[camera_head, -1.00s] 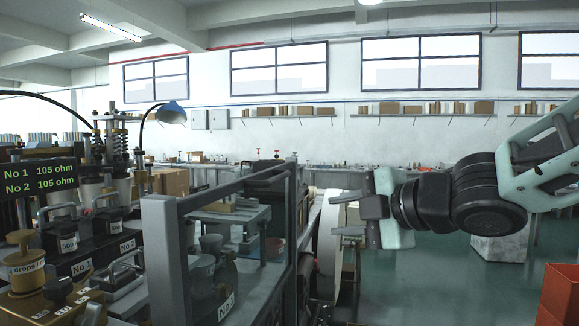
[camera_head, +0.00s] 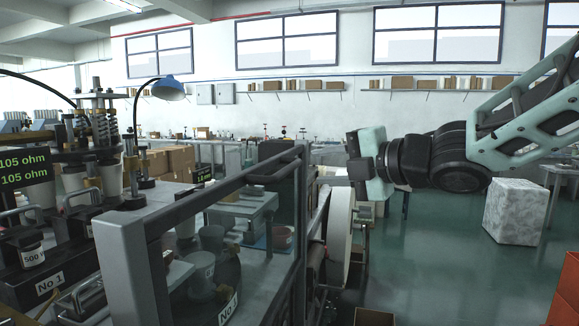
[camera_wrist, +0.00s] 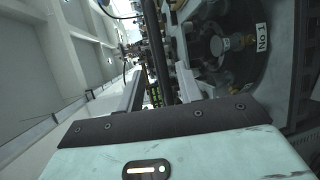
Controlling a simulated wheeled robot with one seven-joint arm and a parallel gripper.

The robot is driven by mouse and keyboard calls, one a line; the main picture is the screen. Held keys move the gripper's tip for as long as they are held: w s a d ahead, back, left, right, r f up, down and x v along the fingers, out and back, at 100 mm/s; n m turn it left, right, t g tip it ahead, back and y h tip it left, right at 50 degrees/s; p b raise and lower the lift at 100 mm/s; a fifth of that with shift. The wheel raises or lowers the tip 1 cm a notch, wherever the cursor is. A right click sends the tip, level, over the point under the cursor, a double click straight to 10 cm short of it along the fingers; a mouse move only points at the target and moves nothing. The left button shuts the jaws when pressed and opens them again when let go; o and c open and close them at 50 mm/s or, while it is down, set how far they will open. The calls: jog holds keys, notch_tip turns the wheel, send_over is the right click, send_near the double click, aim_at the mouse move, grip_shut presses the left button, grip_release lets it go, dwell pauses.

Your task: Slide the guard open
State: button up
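The guard (camera_head: 130,265) is a grey-framed clear panel at the left front of the head view. It has a thick near post, a sloping top rail and a darker far post. A cup and a machine part labelled No 1 show through it. My gripper (camera_head: 360,165) is to the right of the far post, near its height, and looks apart from the guard.
A large pale wheel (camera_head: 338,235) stands just right of the guard, below my gripper. The bench with heaters and a desk lamp (camera_head: 168,90) is at left. Green floor lies open between.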

aim_at(292, 169)
jog(key=p+x, duration=0.1)
jog(key=x, duration=0.8)
jog(key=shift+p, duration=0.4)
jog(key=shift+c, duration=0.4)
grip_shut()
